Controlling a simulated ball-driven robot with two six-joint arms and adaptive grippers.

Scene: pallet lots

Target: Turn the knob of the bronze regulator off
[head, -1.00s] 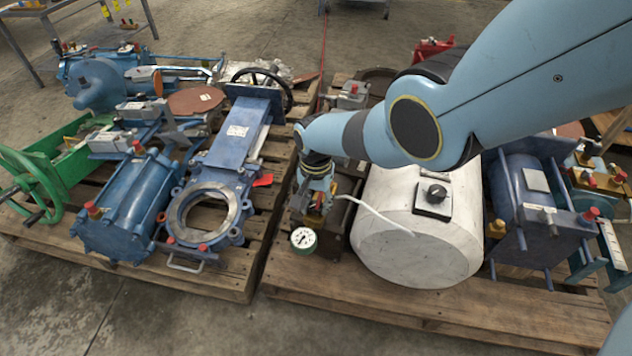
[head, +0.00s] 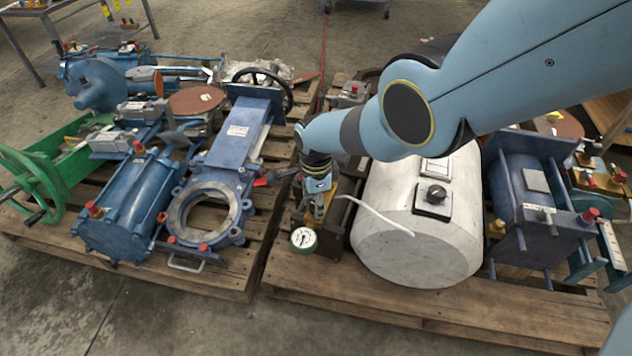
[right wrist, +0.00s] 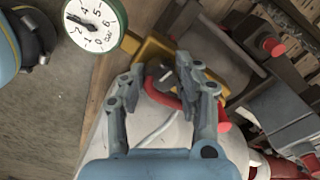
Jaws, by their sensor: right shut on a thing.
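The bronze regulator (right wrist: 152,48) shows as a yellow-brown body in the right wrist view, partly covered by my fingers. In the head view my right gripper (head: 318,205) hides most of it. A round white gauge with a green rim (head: 303,239) sits beside it and shows at the top left of the right wrist view (right wrist: 93,25). My right gripper (right wrist: 158,76) is shut on the regulator's dark knob (right wrist: 160,79), which has a pale mark and lies between the fingertips. My left gripper is not in view.
A blue cylinder (head: 530,195) stands further right. The left pallet (head: 225,283) holds blue valves and a green handwheel (head: 35,190).

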